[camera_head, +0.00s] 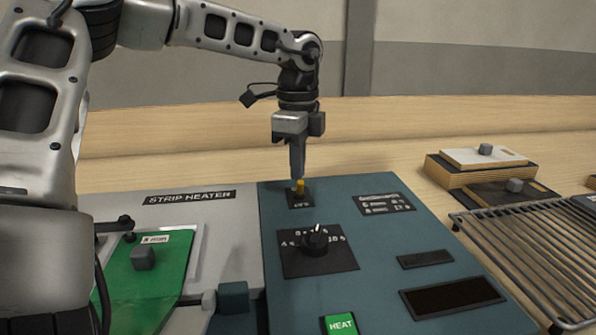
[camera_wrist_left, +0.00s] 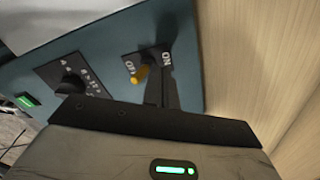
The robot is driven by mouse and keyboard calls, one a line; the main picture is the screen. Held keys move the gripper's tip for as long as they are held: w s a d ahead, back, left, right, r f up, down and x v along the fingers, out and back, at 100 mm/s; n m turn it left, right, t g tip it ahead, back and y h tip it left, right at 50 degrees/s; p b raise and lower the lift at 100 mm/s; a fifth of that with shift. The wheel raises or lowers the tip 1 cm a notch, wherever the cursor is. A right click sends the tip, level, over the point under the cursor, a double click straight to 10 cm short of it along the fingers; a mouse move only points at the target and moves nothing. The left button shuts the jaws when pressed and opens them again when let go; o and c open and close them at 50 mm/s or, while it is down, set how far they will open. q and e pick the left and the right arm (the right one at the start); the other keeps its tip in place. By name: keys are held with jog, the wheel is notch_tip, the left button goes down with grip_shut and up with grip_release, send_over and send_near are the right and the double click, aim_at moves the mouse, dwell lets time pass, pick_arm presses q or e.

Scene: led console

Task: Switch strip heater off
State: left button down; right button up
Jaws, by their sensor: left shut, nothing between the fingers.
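The strip heater console (camera_head: 350,285) has a blue-green control panel. A yellow toggle switch (camera_head: 300,187) stands on a small black plate near the panel's far left corner. In the left wrist view the yellow toggle (camera_wrist_left: 140,74) lies between the OFF and ON labels; I cannot tell its exact tilt. My left gripper (camera_head: 297,174) points down, shut and empty, right at the toggle. In the left wrist view its dark fingers (camera_wrist_left: 161,88) are beside the toggle, on the ON side; whether they touch it is unclear. The HEAT button (camera_head: 341,324) is green. My right gripper is out of view.
A black rotary knob (camera_head: 316,239) sits nearer on the panel. Dark display windows (camera_head: 452,297) are at right. A green plate (camera_head: 143,285) lies on the left. A metal rack (camera_head: 530,235) and stacked boards (camera_head: 480,170) stand on the table at right.

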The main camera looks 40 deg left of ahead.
pick_arm(q)
notch_tip(320, 180, up, 7)
jog(key=p, duration=0.4)
jog(key=shift+w+a+f, duration=0.15)
jog(key=shift+w+a, duration=0.05)
jog(key=shift+a, duration=0.1)
dwell(0.4)
